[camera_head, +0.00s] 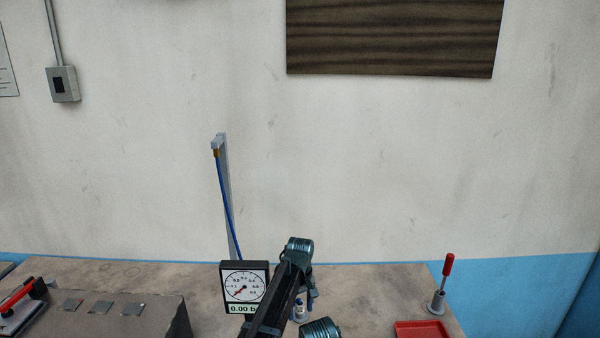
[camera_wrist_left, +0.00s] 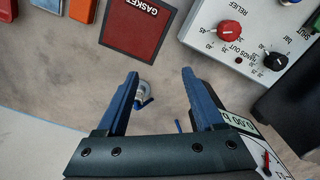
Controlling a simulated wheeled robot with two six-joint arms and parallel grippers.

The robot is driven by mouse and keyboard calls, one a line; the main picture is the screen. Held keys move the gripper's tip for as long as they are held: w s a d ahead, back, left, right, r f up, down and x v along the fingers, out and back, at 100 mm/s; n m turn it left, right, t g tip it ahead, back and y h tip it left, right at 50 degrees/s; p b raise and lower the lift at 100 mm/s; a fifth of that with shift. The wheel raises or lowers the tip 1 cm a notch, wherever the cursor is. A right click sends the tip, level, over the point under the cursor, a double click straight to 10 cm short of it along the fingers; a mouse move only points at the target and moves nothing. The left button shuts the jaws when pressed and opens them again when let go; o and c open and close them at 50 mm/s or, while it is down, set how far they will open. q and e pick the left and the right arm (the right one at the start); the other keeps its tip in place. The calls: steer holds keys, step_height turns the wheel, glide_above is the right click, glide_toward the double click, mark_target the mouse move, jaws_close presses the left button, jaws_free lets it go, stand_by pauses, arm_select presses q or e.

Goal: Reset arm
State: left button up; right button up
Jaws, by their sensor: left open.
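My left arm reaches up from the bottom middle of the head view. Its gripper shows best in the left wrist view (camera_wrist_left: 158,72), where two blue fingers stand well apart with nothing gripped between them. A small white fitting with a blue part (camera_wrist_left: 145,92) lies beyond the fingers, seen in the gap close to the left finger. A similar white and blue piece shows beside my arm in the head view (camera_head: 299,310). My right gripper is not in view.
A pressure gauge (camera_head: 244,284) stands left of my arm, near an upright post with a blue hose (camera_head: 226,205). A red screwdriver (camera_head: 447,268) in a holder and a red tray (camera_head: 421,329) are at right. The wrist view shows a gasket tray (camera_wrist_left: 134,35) and a knob panel (camera_wrist_left: 248,62).

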arm_select(q)
steer(key=s+a+m, duration=0.3)
steer(key=s+a, duration=0.5)
steer(key=s, duration=0.3)
steer(key=s+a+m, duration=0.3)
steer(key=s+a, duration=0.6)
steer(key=s, duration=0.2)
steer(key=s+d+f+m+y+b, duration=0.1)
steer(key=s+d+f+m+b, duration=0.2)
steer(key=s+d+f+b, duration=0.3)
steer(key=d, duration=0.5)
steer(key=shift+m, duration=0.4)
